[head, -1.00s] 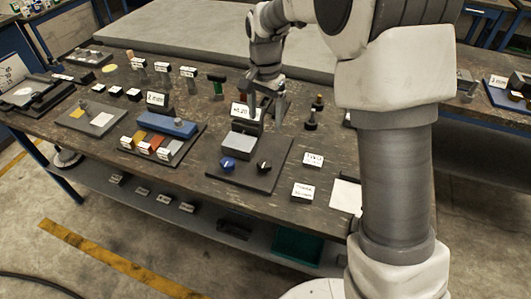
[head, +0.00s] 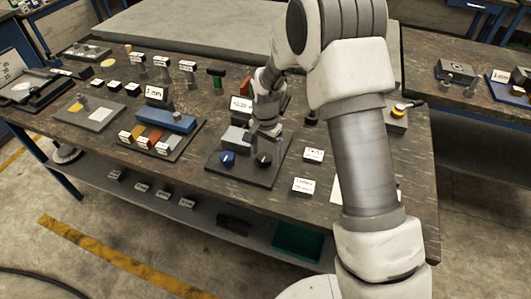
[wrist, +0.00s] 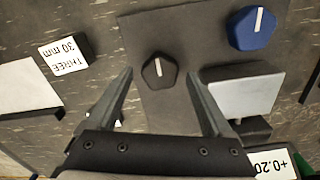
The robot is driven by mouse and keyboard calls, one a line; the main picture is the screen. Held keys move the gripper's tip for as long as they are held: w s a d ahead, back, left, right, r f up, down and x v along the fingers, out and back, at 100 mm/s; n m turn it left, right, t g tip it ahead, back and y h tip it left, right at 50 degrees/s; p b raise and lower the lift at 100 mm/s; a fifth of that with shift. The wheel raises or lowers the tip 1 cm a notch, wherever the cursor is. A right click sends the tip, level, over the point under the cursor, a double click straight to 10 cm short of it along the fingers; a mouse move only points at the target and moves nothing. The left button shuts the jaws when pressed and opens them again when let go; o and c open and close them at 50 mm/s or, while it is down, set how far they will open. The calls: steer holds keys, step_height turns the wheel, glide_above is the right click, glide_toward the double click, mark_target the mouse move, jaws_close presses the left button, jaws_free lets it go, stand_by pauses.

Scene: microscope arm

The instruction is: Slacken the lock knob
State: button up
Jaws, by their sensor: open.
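A black knob (head: 263,160) with a white index line sits on a dark base plate (head: 232,172) on the workbench. A blue knob (head: 227,159), also with a white line, is to its left. I cannot tell from a label which is the lock knob. My gripper (head: 264,144) is open and empty, pointing down over the black knob. In the wrist view the black knob (wrist: 159,72) shows between the two spread fingertips (wrist: 160,76), apart from both. The blue knob (wrist: 251,28) is outside, beyond the right finger. I cannot tell the exact height gap.
A pale grey block (wrist: 245,93) lies close to the right finger in the wrist view. A "+0.20" display (head: 241,104) stands behind the knobs. White-labelled blocks (head: 303,186) are right of the plate. A blue device (head: 166,122) and several coloured blocks stand to the left.

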jaws_close()
stand_by(0.5)
